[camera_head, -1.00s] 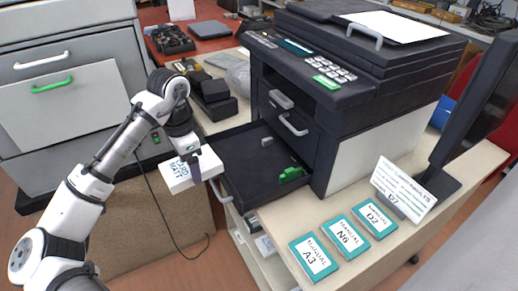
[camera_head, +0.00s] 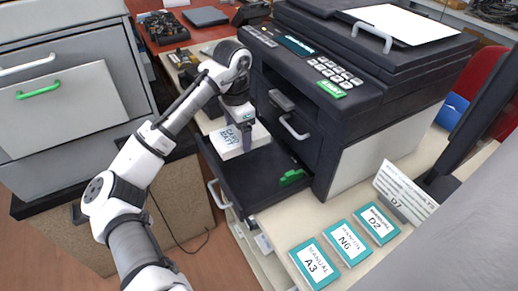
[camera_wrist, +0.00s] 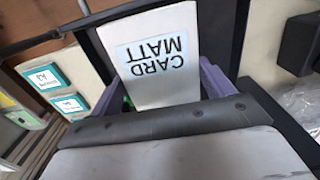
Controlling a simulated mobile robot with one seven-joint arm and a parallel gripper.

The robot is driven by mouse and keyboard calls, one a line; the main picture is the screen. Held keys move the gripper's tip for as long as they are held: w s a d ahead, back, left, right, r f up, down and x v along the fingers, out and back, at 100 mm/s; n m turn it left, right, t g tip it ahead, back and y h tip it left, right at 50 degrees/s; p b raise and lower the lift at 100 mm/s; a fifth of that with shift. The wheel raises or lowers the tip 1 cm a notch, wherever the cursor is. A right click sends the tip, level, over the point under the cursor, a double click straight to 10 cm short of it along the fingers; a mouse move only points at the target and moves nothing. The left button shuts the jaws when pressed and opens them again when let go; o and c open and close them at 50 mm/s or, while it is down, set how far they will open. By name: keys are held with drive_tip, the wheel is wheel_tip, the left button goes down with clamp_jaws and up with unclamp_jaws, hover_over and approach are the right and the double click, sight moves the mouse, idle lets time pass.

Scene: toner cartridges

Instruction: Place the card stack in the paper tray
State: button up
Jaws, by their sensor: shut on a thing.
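The white card stack (camera_head: 230,145), marked "CARD MATT", is held by my gripper (camera_head: 246,132) over the left part of the pulled-out dark paper tray (camera_head: 262,190) of the printer. In the wrist view the card stack (camera_wrist: 152,62) sits between the two purple fingers of my gripper (camera_wrist: 168,85), with the dark tray around it. I cannot tell whether the stack touches the tray floor. A green guide (camera_head: 291,177) stands in the tray's right part.
The black printer (camera_head: 350,100) stands right of and behind the tray. Teal manuals (camera_head: 346,243) and a sign (camera_head: 405,191) are on the desk at front right. A grey cabinet with a green handle (camera_head: 38,91) is at left.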

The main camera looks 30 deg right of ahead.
sight(259, 126)
drive_tip(key=d, duration=0.6)
drive_tip(key=shift+s+r+p, duration=0.1)
drive_tip(key=shift+s+p, duration=0.1)
drive_tip(key=shift+p, duration=0.2)
wheel_tip(259, 126, down, 7)
drive_tip(key=shift+r, duration=0.1)
wheel_tip(259, 126, down, 4)
drive_tip(key=shift+f, duration=0.1)
drive_tip(key=shift+d, duration=0.1)
drive_tip(key=shift+d+f, duration=0.1)
drive_tip(key=shift+f, duration=0.2)
drive_tip(key=shift+f, duration=0.2)
drive_tip(key=o, duration=1.2)
wheel_tip(259, 126, up, 12)
drive_tip(key=shift+r, duration=0.2)
